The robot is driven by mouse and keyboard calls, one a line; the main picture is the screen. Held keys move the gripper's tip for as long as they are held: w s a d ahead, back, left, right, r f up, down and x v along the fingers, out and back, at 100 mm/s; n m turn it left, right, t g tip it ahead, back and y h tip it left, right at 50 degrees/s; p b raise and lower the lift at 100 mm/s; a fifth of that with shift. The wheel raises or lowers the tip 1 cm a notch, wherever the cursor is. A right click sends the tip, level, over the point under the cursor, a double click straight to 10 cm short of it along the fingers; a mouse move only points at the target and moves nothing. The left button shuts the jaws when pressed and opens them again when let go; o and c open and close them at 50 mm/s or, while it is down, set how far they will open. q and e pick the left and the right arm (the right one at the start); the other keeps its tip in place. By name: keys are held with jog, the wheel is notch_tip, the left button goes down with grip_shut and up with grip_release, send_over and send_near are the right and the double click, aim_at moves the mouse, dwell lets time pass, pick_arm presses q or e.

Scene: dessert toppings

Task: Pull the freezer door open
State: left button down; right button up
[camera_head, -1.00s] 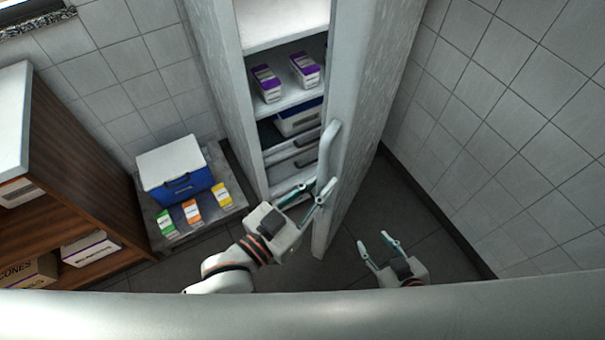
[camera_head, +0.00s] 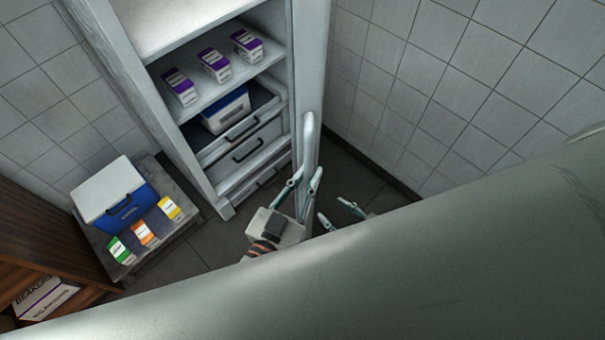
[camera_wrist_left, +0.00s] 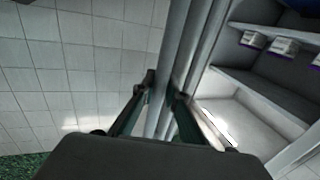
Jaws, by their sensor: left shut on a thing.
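The freezer door (camera_head: 312,60) stands wide open, seen nearly edge-on in the head view. Its long grey handle (camera_head: 309,135) runs along the door's near edge. My left gripper (camera_head: 304,180) is shut on the lower part of the handle. In the left wrist view its fingers (camera_wrist_left: 162,88) lie on either side of the handle bar. The freezer (camera_head: 165,120) shows its shelves and drawers, with purple-and-white boxes (camera_head: 214,65) on a shelf. My right gripper (camera_head: 335,211) is low by the door, its fingers apart and empty, and partly hidden by a large grey surface in front.
A blue-and-white cooler (camera_head: 112,195) stands on a low platform (camera_head: 190,212) left of the freezer, with green, orange and yellow cartons (camera_head: 142,233) in front. A wooden shelf (camera_head: 30,240) is at the far left. A tiled wall (camera_head: 430,70) is right of the door.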

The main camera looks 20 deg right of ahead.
dwell(0.3)
pick_arm(q)
jog(key=c, duration=2)
grip_release()
jog(key=v, duration=1.2)
